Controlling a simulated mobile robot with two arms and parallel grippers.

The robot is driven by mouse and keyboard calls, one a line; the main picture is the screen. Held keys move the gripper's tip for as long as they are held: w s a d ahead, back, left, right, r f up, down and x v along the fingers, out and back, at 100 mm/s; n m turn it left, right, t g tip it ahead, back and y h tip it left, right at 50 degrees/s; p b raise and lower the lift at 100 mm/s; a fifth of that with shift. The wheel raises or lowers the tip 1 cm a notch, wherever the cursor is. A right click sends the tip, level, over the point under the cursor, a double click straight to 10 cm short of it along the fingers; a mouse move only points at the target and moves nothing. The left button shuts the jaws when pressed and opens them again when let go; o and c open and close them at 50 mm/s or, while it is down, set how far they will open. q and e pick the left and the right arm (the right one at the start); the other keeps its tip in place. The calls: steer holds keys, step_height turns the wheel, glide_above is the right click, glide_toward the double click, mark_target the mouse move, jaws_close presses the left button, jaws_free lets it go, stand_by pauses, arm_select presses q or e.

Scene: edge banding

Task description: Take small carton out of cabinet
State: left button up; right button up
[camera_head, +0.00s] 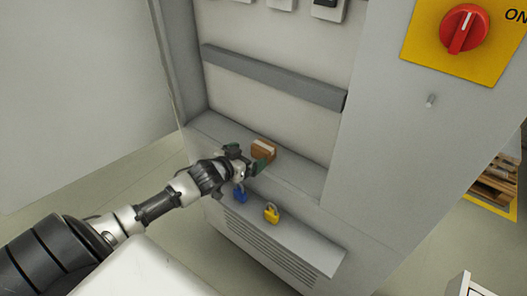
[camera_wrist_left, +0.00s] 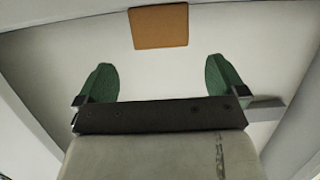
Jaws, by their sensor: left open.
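The small brown carton (camera_head: 264,149) sits on the floor ledge of the open grey cabinet (camera_head: 310,176) in the head view. It also shows in the left wrist view (camera_wrist_left: 159,27) at the top middle, beyond the fingertips. My left gripper (camera_head: 250,160) reaches in from the left, right in front of the carton. Its green fingers (camera_wrist_left: 161,80) are spread apart with nothing between them, and the carton lies ahead of the gap. In the head view a finger overlaps part of the carton; I cannot tell whether they touch. My right gripper is not in view.
A blue padlock (camera_head: 240,194) and a yellow padlock (camera_head: 271,213) are at the cabinet's lower front, below the gripper. A grey rail (camera_head: 272,75) crosses the cabinet's back wall. A red switch (camera_head: 463,29) is on the right panel. The ledge right of the carton is clear.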

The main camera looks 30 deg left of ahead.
mark_target(260, 149)
arm_select(q)
steer(key=x, duration=0.3)
steer(key=shift+x, duration=2.75)
steer(key=shift+a+r, duration=0.1)
steer(key=shift+r, duration=0.05)
steer(key=c, duration=0.9)
